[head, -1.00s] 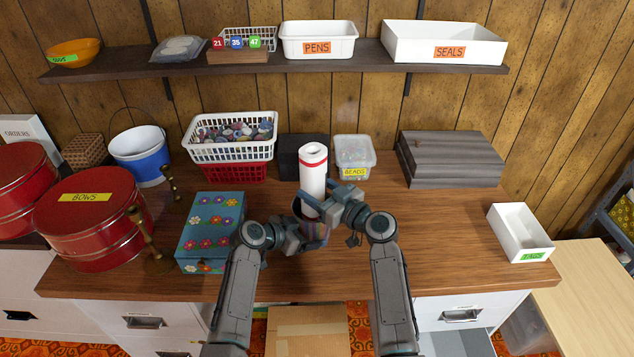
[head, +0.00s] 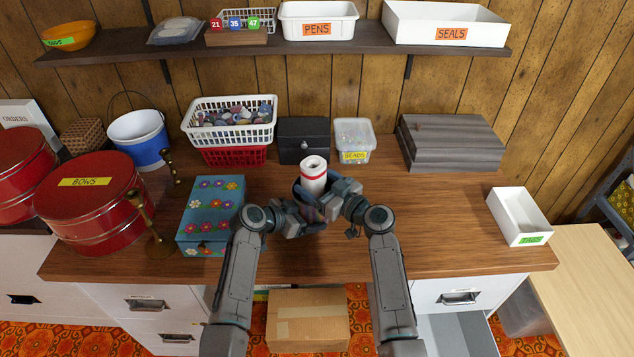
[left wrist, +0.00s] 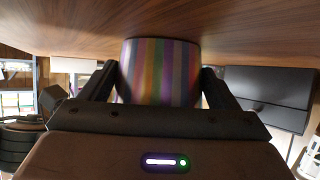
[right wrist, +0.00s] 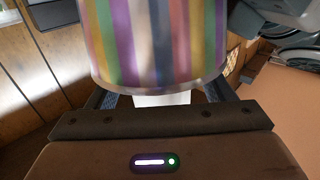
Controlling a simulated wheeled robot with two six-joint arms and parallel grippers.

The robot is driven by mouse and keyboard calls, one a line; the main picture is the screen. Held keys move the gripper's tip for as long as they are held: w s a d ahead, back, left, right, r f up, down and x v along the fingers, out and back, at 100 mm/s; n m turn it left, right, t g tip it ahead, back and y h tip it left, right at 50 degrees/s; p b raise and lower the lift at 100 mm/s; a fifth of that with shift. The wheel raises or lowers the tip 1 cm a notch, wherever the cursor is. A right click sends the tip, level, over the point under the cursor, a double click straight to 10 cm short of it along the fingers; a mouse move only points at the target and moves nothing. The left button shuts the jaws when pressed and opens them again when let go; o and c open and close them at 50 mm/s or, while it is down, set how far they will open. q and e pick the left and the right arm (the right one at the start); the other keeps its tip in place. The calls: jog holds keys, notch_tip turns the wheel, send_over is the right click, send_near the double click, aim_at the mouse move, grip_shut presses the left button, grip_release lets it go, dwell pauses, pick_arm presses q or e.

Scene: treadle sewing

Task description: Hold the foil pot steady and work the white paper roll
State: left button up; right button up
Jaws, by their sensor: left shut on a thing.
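The foil pot is wrapped in multicoloured stripes. In the left wrist view the pot (left wrist: 160,75) is upside down between my left fingers, which are shut on its sides. My right gripper (head: 335,200) is on the right side of the roll. In the right wrist view the pot (right wrist: 160,40) covers the right fingertips, and white (right wrist: 163,99) shows between the fingers; their grip is unclear.
Behind stand a white basket (head: 230,135), a black box (head: 302,140) and a beads tub (head: 354,141). A flowered blue box (head: 210,215) and brass candlesticks (head: 155,232) are to the left. A white tags tray (head: 518,217) is far right, with bare tabletop (head: 450,220) between.

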jog(key=shift+o, duration=0.2)
jog(key=shift+s+d, duration=0.1)
jog(key=v, duration=1.1)
jog(key=shift+s+d, duration=0.25)
jog(key=shift+d, duration=0.05)
pick_arm(q)
jog(key=o, duration=0.7)
jog(key=shift+c, duration=0.2)
